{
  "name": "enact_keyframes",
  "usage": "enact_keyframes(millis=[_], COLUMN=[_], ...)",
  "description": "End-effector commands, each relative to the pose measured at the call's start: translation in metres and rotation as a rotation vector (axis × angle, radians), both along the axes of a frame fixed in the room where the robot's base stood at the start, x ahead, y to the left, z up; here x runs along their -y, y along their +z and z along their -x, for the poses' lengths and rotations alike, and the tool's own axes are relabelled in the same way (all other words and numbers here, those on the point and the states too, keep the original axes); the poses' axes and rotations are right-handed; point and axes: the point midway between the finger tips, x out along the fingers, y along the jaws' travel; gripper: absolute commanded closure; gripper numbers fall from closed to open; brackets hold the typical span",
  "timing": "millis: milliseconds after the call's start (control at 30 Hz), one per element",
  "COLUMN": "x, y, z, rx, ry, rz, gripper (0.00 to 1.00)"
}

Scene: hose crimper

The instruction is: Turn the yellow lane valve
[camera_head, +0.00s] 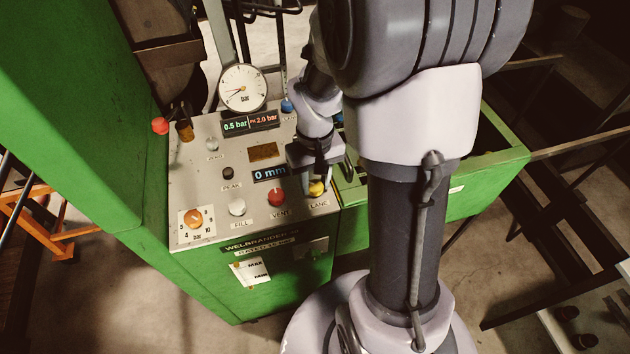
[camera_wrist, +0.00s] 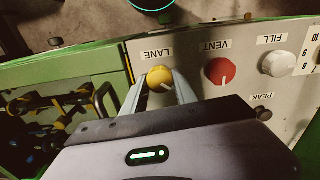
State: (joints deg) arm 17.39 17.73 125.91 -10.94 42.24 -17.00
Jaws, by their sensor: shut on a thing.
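The yellow lane valve (camera_head: 316,188) is a round knob at the front right corner of the grey panel, by the LANE label. In the wrist view the yellow knob (camera_wrist: 159,76) sits between the two fingers, with a pale pointer mark on it. My gripper (camera_head: 315,183) is over the knob from above, and it shows in the wrist view (camera_wrist: 160,88) with a finger on each side, shut on the knob. In the head view the gripper body hides part of the knob.
The red VENT knob (camera_head: 276,196) is close beside the gripper, then the white FILL knob (camera_head: 237,207). A round pressure gauge (camera_head: 242,87) stands at the panel's back. Displays read 0.5 bar (camera_head: 236,126) and 0 mm (camera_head: 269,173). A green open bin (camera_head: 482,170) adjoins at right.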

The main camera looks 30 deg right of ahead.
Motion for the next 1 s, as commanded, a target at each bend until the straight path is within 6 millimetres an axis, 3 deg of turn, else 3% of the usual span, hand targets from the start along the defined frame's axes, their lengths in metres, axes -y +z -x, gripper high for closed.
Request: enact_keyframes(millis=[600,1000], x=[-0.0001,0.0000], y=[-0.0011,-0.0004], z=[0.0000,-0.0001], rx=[0.000,0.001], ry=[-0.565,-0.807], rz=[0.000,0.001], gripper=[1.00,1.00])
